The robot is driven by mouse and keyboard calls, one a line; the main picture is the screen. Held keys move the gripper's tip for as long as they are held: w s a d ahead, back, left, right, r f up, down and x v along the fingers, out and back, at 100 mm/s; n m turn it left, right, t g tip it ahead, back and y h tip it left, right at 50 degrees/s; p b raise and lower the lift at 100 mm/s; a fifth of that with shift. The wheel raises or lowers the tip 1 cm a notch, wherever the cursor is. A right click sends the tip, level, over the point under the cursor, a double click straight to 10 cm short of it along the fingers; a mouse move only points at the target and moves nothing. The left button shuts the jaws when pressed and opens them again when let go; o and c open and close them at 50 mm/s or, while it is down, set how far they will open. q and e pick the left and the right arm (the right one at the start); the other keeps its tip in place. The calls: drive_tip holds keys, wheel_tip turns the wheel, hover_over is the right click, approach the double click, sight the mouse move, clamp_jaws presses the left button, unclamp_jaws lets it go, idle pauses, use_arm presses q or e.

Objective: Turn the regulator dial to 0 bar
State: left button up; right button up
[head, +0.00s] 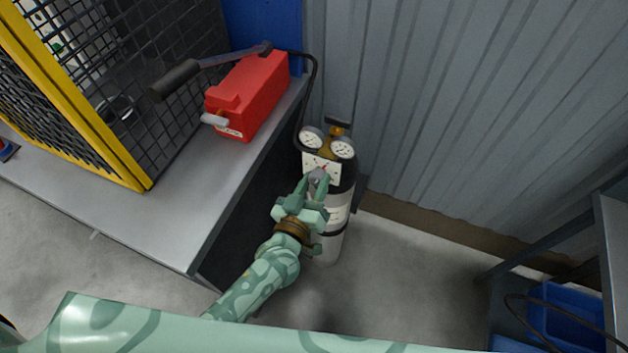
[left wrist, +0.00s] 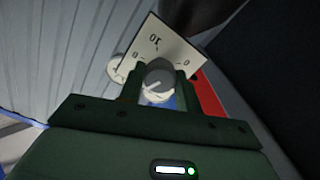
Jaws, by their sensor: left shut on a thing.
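The regulator dial is a grey round knob (head: 319,175) in front of a white scale plate (head: 322,165) with a red mark. They sit on a gas cylinder (head: 335,205) with two round gauges (head: 311,138) at its top. My left gripper (head: 315,187) is shut on the knob, its fingers on either side. In the left wrist view the knob (left wrist: 156,81) shows between the fingertips, with a pale line on its face. The scale plate (left wrist: 158,47) behind it shows "10" and other digits, partly hidden. The dial's exact reading is not clear. My right gripper is not in view.
A red pump box (head: 250,95) with a lever handle stands on the grey bench (head: 185,215) left of the cylinder. A black hose runs from it toward the gauges. A corrugated wall is behind. Blue crates (head: 565,315) sit at the lower right.

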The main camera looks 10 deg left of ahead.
use_arm(q)
drive_tip(key=n, duration=0.3)
drive_tip(key=shift+n+p, duration=0.35)
drive_tip(key=shift+n, duration=0.05)
drive_tip(key=n, duration=0.3)
drive_tip(key=shift+n, duration=0.3)
drive_tip(key=n, duration=0.3)
drive_tip(key=shift+n, duration=0.3)
drive_tip(key=n, duration=0.4)
drive_tip(key=shift+f+n, duration=0.1)
drive_tip(key=shift+n, duration=0.2)
drive_tip(key=n+b, duration=0.1)
drive_tip(key=n, duration=0.3)
drive_tip(key=shift+b, duration=0.3)
drive_tip(key=n+b, duration=0.1)
drive_tip(key=n, duration=0.3)
drive_tip(key=shift+f, duration=0.1)
drive_tip(key=n+b, duration=0.1)
drive_tip(key=n, duration=0.2)
drive_tip(key=shift+n+b, duration=1.25)
drive_tip(key=shift+n, duration=1.05)
